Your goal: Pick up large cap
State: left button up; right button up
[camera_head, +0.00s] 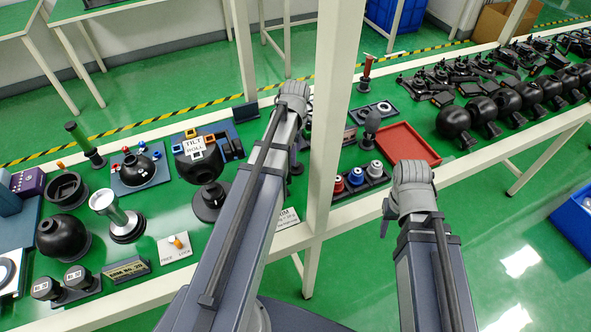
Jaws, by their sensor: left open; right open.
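I cannot tell for sure which item is the large cap. Two round black caps with white labels, a left one (45,289) and a right one (78,277), stand at the front left of the bench. A tray holds a red cylinder (336,184), a blue one (355,177) and a silver-topped one (375,170). My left gripper (298,158) is mostly hidden behind its own arm, over the bench near the white post. My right gripper (387,209) is mostly hidden behind its arm, at the bench's front edge. I see nothing held in either.
A white post (335,110) rises between my arms. A red tray (405,143) lies empty behind my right arm. Black spheres (453,122) line the right bench. A dark sphere with a TILT/ROLL sign (195,147) and a black dome (63,237) stand at left.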

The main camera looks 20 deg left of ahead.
pick_arm(q)
jog(key=shift+a+f+b, duration=0.15)
jog(key=shift+f+b, duration=2.5)
jog(key=shift+r, duration=0.1)
jog(key=shift+c, duration=0.4)
grip_shut()
